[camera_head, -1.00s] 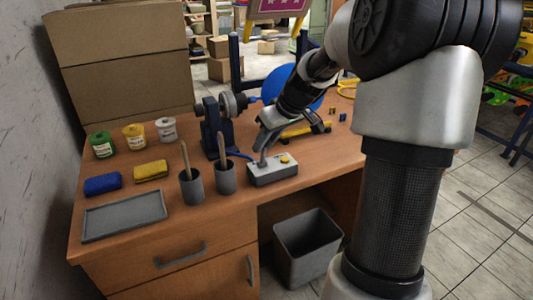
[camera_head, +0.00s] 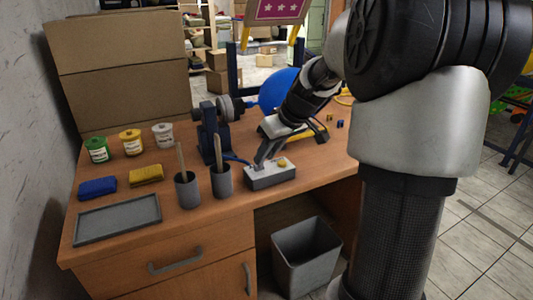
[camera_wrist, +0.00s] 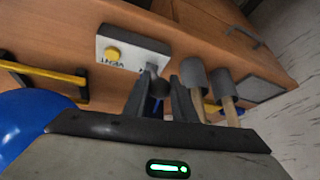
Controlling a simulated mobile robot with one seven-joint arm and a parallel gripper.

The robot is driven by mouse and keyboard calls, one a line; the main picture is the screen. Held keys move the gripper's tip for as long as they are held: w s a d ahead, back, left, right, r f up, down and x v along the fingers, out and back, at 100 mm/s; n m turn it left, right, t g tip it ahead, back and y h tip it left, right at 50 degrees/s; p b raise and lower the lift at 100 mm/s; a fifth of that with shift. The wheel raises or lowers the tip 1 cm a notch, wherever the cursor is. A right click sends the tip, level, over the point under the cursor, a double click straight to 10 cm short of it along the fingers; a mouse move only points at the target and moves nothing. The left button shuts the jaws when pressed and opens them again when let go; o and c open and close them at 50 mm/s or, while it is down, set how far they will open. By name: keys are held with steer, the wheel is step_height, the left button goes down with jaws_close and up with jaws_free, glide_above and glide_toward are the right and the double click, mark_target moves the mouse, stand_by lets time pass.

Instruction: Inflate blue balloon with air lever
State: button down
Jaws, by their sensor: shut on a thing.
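The air lever (camera_wrist: 152,71) stands up from a grey control box (camera_head: 270,178) on the desk. The box also shows in the wrist view (camera_wrist: 133,48), with a yellow button (camera_wrist: 113,53) beside an upside-down label that looks like "VENT". My gripper (camera_head: 261,162) is at the lever, just above the box, its fingers (camera_wrist: 158,88) closed around the lever. The blue balloon (camera_head: 276,90) is round and swollen behind my forearm, at the nozzle of the inflation stand (camera_head: 212,135). Part of the balloon is hidden by my arm. It also fills the left of the wrist view (camera_wrist: 28,125).
Two grey cups (camera_head: 187,190) with sticks stand left of the box. A grey tray (camera_head: 118,219), blue and yellow sponges (camera_head: 146,175) and paint jars (camera_head: 131,142) are farther left. A yellow-and-black frame (camera_wrist: 45,72) lies near the balloon. A bin (camera_head: 304,252) stands below.

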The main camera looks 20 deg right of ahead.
steer(key=shift+s+a+f, duration=0.1)
steer(key=shift+s+f, duration=0.05)
steer(key=shift+f, duration=0.15)
steer(key=c, duration=1.6)
jaws_free()
steer(key=shift+o, duration=0.6)
steer(key=shift+r, duration=0.15)
steer(key=shift+r, duration=0.1)
steer(key=p+v, duration=0.3)
steer(key=v, duration=1.4)
